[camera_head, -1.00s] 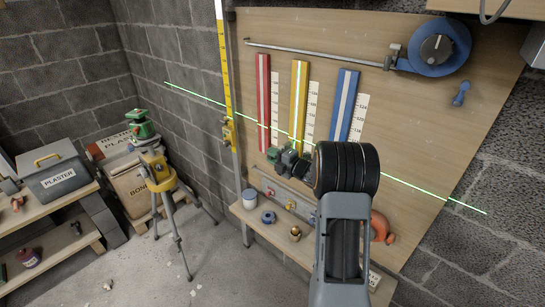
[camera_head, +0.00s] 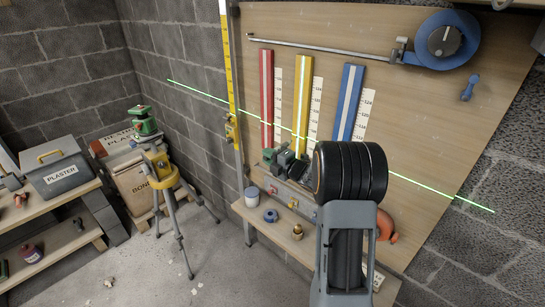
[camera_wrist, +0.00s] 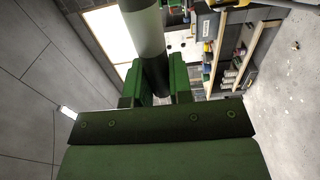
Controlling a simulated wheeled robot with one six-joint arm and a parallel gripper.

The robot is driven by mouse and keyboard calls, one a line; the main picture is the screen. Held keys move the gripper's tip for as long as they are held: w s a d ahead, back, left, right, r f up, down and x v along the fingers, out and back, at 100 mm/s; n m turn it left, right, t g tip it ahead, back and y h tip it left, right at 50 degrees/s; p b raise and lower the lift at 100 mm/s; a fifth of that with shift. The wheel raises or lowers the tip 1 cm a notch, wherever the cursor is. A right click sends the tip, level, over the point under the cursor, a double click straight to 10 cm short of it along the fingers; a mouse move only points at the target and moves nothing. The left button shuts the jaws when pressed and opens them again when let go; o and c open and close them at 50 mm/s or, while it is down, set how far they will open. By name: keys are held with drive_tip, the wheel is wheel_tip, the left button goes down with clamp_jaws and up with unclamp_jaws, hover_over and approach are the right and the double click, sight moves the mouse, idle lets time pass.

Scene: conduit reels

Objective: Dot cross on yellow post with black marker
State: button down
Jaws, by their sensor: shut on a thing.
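The yellow post (camera_head: 302,88) with a pale centre stripe stands upright on the wooden board in the head view, between a red post (camera_head: 267,85) and a blue post (camera_head: 347,100). A green laser line (camera_head: 420,188) slants down to the right across the posts, crossing the yellow one near its lower end. My green gripper (camera_head: 285,160) is just below that lower end in the picture; its gap from the board cannot be told. In the wrist view my gripper (camera_wrist: 157,82) is shut on a black and light-grey marker (camera_wrist: 144,30). Its tip is not clear.
A narrow shelf below the board holds a white pot (camera_head: 251,197), a blue ring (camera_head: 270,215) and a brass piece (camera_head: 297,230). A yellow tripod (camera_head: 160,175) stands at left. A blue reel (camera_head: 445,40) with a long rod is above the posts.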

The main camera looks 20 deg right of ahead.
drive_tip(key=shift+s+a+b, duration=0.3)
drive_tip(key=shift+a+b, duration=0.05)
drive_tip(key=shift+a, duration=0.3)
drive_tip(key=shift+s+a+b, duration=0.3)
drive_tip(key=shift+a, duration=0.4)
drive_tip(key=shift+s+a+b, duration=0.3)
drive_tip(key=shift+a+b, duration=0.05)
drive_tip(key=shift+a, duration=0.3)
